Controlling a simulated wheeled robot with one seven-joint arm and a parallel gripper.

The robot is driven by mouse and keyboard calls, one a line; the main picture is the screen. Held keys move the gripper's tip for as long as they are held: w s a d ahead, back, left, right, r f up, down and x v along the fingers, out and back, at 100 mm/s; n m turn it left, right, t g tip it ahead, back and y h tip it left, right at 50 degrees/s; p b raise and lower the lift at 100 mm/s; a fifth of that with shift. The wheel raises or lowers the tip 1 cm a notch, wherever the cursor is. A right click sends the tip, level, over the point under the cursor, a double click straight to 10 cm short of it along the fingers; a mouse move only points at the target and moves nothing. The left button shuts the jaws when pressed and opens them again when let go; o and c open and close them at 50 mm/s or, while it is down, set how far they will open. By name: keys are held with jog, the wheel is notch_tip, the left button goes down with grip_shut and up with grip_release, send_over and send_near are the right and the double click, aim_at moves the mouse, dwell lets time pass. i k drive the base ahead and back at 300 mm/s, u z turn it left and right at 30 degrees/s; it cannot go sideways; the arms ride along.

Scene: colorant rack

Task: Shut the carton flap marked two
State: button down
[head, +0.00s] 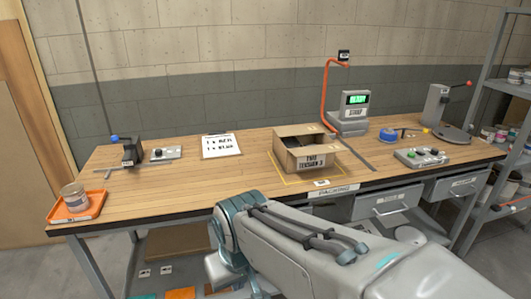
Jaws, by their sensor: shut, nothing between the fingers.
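I cannot tell clearly which flaps are up, folded in or hanging. My arm reaches in from the lower right, in front of the bench. Its bend lies below the carton to the left. My gripper does not show.
The wooden workbench (190,180) has free room left of the carton. An orange tray (95,208) with a jar (74,196) sits at the left end. A lit display unit (354,100) stands behind the carton. A control box (420,157) and a press-like device (437,104) are right.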

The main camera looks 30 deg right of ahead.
aim_at(306, 151)
jog(key=z, duration=0.35)
jog(key=i, duration=0.85)
jog(key=z, duration=0.8)
